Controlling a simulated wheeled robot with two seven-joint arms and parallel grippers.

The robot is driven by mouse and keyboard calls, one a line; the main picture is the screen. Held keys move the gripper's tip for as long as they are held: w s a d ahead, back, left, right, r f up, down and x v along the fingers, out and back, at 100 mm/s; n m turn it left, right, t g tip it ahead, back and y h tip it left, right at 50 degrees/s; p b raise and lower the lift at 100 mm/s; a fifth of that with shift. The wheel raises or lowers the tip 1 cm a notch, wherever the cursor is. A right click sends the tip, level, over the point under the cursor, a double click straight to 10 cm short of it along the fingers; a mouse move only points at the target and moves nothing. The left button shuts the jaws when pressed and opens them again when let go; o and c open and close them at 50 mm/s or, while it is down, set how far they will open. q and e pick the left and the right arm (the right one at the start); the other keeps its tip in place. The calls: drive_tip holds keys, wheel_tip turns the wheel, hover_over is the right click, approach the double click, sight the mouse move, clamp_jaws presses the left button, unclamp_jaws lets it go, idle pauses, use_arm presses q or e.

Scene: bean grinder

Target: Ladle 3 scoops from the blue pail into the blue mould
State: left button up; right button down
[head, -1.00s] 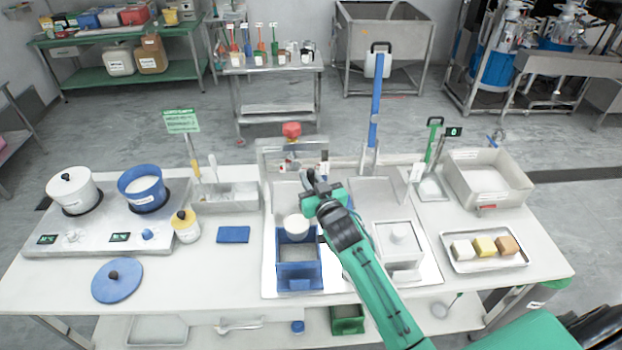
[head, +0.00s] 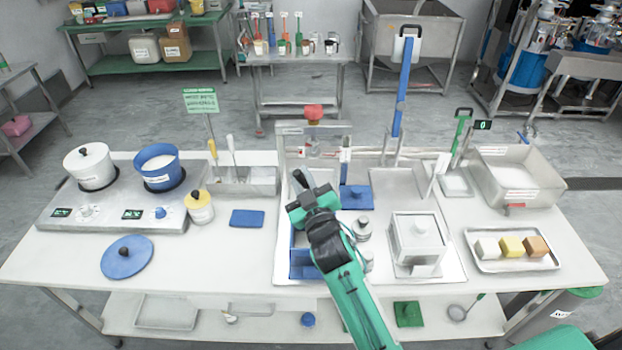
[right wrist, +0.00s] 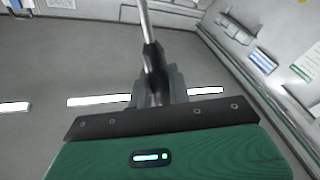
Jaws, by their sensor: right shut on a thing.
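The blue pail (head: 157,177), holding white contents, stands on the hotplate unit at the left. The blue mould (head: 303,272) sits on the metal tray at centre, largely hidden behind my right arm. My right gripper (head: 309,199) is above the mould's far side. In the right wrist view my right gripper (right wrist: 160,88) is shut on a dark grip with a thin metal rod, which looks like the ladle's handle (right wrist: 144,25). The ladle's bowl is not visible in either current view. My left gripper is not in view.
A white pot (head: 91,168) and a yellow-lidded jar (head: 199,208) stand near the pail. A blue lid (head: 127,257) lies at front left. A tray of blocks (head: 512,250) and a steel bin (head: 515,182) are farther right.

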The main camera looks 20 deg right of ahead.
drive_tip(key=s+a+f+n+t+y+b, duration=0.1)
drive_tip(key=s+a+f+n+y+b, duration=0.4)
drive_tip(key=a+f+n+b, duration=0.4)
drive_tip(key=shift+a+f+n+b, duration=0.35)
drive_tip(key=shift+a+n+b, duration=0.6)
drive_tip(key=shift+b, duration=1.6)
drive_tip(key=shift+d+n, duration=0.25)
drive_tip(key=shift+d, duration=0.05)
